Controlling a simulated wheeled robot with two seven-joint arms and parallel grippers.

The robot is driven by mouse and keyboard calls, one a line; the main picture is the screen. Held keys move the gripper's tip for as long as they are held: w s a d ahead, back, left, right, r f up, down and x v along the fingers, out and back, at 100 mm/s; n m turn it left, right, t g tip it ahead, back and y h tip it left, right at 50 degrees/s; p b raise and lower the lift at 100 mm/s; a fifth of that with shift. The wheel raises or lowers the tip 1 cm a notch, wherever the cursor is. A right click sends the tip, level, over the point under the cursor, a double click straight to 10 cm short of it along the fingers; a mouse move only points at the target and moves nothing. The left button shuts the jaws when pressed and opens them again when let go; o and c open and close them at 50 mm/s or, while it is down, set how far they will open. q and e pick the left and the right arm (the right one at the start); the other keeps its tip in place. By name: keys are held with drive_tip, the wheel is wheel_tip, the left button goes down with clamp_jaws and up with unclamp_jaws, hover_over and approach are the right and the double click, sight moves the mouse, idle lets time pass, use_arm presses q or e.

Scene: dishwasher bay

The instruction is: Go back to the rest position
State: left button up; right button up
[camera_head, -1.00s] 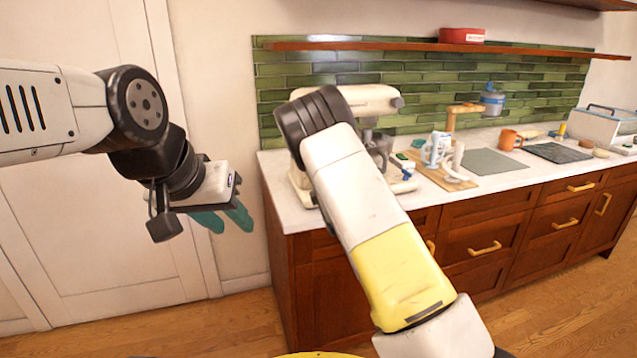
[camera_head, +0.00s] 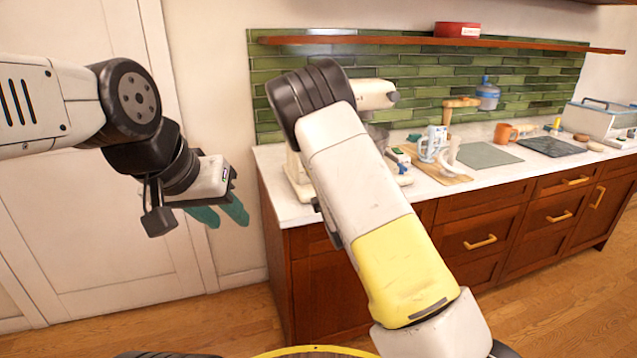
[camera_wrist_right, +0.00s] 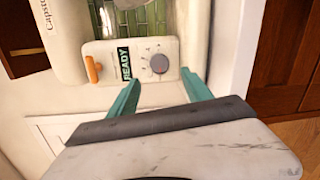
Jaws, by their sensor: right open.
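My left gripper (camera_head: 226,214) hangs in front of the white door, its two teal fingers apart and empty. My right arm crosses the middle of the head view, and its gripper is hidden there. In the right wrist view my right gripper (camera_wrist_right: 162,90) is open, with nothing between its teal fingers. Past the fingertips is the cream front of a machine (camera_wrist_right: 110,50) with a "READY" label, a grey knob and an orange lever. I cannot tell whether the fingers touch it. In the head view the cream machine (camera_head: 372,95) stands on the counter, partly hidden behind my right arm.
The white counter (camera_head: 290,212) over brown cabinets (camera_head: 490,225) runs to the right. A shelf (camera_head: 360,40) hangs above. The floor in front is clear.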

drive_tip(key=shift+d+r+m, duration=0.2)
drive_tip(key=shift+d+m, duration=0.05)
drive_tip(key=shift+m, duration=0.05)
drive_tip(key=s+d+r+m+g+h, duration=0.2)
drive_tip(key=s+d+r+m+g, duration=0.3)
drive_tip(key=s+d+r+m, duration=0.65)
drive_tip(key=s+r+m+g, duration=0.2)
drive_tip(key=s+m, duration=0.3)
drive_tip(key=s, duration=0.9)
drive_tip(key=s+r+m+g, duration=0.2)
drive_tip(key=s+m, duration=0.3)
drive_tip(key=s, duration=0.9)
drive_tip(key=shift+d+r+g+y, duration=0.3)
drive_tip(key=shift+g, duration=0.5)
drive_tip(key=shift+c, duration=0.2)
